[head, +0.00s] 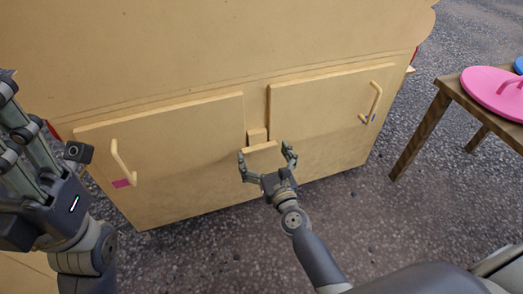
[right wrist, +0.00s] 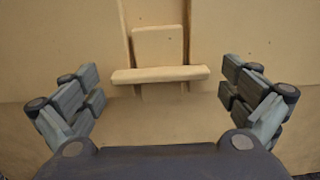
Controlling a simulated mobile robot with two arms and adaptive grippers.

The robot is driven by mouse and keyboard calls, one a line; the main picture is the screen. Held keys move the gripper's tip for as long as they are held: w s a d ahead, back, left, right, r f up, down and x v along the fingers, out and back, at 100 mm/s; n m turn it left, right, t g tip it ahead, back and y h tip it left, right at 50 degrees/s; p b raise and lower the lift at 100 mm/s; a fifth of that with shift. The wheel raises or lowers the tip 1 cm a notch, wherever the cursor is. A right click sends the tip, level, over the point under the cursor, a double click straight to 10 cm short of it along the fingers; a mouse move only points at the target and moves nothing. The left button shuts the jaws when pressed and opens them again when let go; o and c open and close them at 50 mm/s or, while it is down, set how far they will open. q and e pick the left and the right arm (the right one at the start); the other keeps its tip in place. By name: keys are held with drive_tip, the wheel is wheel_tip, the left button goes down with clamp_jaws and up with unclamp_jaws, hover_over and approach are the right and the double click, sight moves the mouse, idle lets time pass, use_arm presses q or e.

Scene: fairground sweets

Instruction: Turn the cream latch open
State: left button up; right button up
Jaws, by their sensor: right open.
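The cream latch (head: 262,147) is a short flat bar lying level across the gap between the two cupboard doors, below a small block (head: 257,134). In the right wrist view the latch bar (right wrist: 160,74) lies level, centred ahead of the fingers. My right gripper (head: 266,155) is open, with one finger towards each end of the bar. In the right wrist view my right gripper (right wrist: 161,92) shows a clear gap between each finger and the bar. My left gripper (head: 22,118) is at the left edge, away from the latch and partly cut off.
The left door (head: 180,150) and right door (head: 320,110) are closed and each has a cream handle, at left (head: 122,163) and right (head: 372,102). Grey ground lies in front.

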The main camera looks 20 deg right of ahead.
drive_tip(key=shift+w, duration=0.6)
drive_tip(key=c, duration=0.8)
drive_tip(key=shift+o, duration=0.2)
